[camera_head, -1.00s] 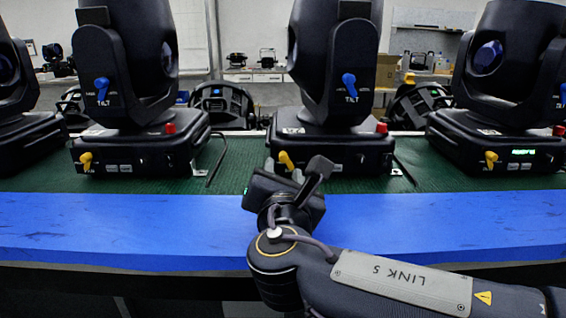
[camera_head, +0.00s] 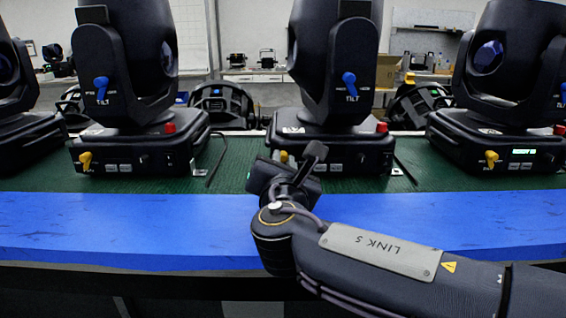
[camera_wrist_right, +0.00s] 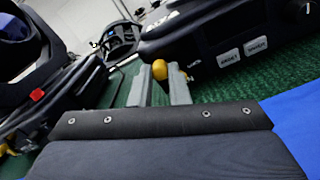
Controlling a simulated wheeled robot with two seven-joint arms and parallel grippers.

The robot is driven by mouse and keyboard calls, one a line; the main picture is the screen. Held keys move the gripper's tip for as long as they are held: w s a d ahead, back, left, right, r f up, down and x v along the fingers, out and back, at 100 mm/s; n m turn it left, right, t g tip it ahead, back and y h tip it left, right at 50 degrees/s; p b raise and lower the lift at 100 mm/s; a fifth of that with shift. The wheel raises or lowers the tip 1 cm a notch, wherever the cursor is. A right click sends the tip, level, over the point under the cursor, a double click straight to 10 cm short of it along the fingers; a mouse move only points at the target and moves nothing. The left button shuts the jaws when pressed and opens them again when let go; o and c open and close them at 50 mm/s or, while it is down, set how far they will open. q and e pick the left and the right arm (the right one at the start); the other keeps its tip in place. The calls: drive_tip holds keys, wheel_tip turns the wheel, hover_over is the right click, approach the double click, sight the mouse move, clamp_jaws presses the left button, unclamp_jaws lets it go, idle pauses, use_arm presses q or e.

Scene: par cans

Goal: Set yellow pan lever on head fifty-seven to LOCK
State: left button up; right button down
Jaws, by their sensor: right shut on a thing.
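The yellow pan lever (camera_head: 284,157) is on the front of the base of the middle moving head (camera_head: 335,153); my right gripper hides its lower part. In the right wrist view the yellow knob (camera_wrist_right: 160,69) sits between the two grey fingers of my right gripper (camera_wrist_right: 160,82), which is shut on it. A blue tilt lever (camera_head: 349,80) is on the same head's yoke. I cannot read a head number. My left gripper is not in view.
Similar heads stand on the left (camera_head: 130,150) and right (camera_head: 495,145), with their own yellow levers (camera_head: 85,160) and (camera_head: 491,158). Black cables (camera_head: 216,160) lie between bases. The green mat (camera_head: 230,178) and blue table edge (camera_head: 120,230) in front are largely clear.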

drive_tip(key=shift+d+f+m+b, duration=0.1)
drive_tip(key=shift+d+m+b, duration=0.05)
drive_tip(key=shift+m+b, duration=0.6)
drive_tip(key=m+b, duration=0.2)
drive_tip(key=d+m+b, duration=0.1)
drive_tip(key=b, duration=0.1)
drive_tip(key=m+b, duration=0.2)
drive_tip(key=shift+d+m, duration=0.35)
drive_tip(key=shift+d+m+b, duration=0.3)
drive_tip(key=shift+m+b, duration=0.85)
drive_tip(key=shift+m, duration=0.05)
drive_tip(key=shift+d+m+b, duration=0.25)
drive_tip(key=shift+m+b, duration=0.9)
drive_tip(key=shift+m, duration=0.05)
drive_tip(key=c, duration=1.4)
unclamp_jaws()
